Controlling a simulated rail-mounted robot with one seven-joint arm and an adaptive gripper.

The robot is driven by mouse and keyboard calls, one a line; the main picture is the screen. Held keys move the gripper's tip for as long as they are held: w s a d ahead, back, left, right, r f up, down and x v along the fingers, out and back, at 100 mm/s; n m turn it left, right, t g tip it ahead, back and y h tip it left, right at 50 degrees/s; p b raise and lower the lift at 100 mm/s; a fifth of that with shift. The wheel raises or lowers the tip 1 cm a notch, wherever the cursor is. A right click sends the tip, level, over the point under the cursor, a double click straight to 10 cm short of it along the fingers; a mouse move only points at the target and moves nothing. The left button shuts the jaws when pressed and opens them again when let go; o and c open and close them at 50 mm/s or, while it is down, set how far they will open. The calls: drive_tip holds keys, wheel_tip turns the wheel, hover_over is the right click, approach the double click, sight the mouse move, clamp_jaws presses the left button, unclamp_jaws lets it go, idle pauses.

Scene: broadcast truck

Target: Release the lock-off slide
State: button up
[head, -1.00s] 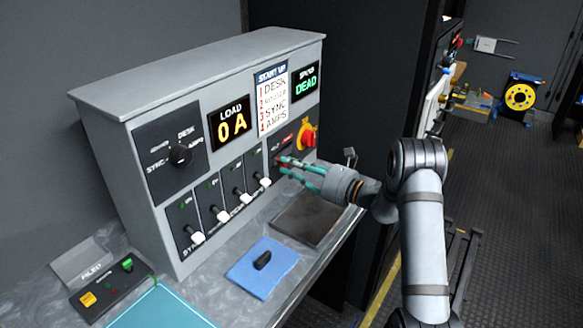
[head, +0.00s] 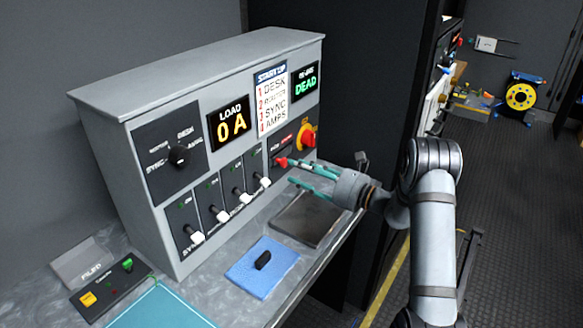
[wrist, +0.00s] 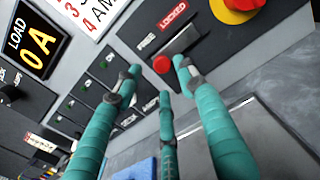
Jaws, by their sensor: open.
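The lock-off slide's red knob (head: 282,162) is on the grey console's lower right panel, and it also shows in the wrist view (wrist: 161,64). It sits at the left end of its slot (wrist: 184,40), below the FREE label (wrist: 146,43). The LOCKED label (wrist: 172,14) is by the other end. My gripper (head: 294,172) has teal fingers and is open and empty. In the wrist view its fingertips (wrist: 160,78) are spread around the knob's place in the picture. In the head view they appear just right of the knob, apart from it.
A red and yellow rotary switch (head: 308,138) is above right of the slide. Several white-handled breakers (head: 238,196) are to the left. A dark tray (head: 308,219) lies below my gripper, and a blue cloth (head: 262,278) with a dark object is on the counter.

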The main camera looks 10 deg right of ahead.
drive_tip(key=v, duration=0.8)
drive_tip(key=shift+s+d, duration=0.15)
drive_tip(key=shift+s, duration=0.15)
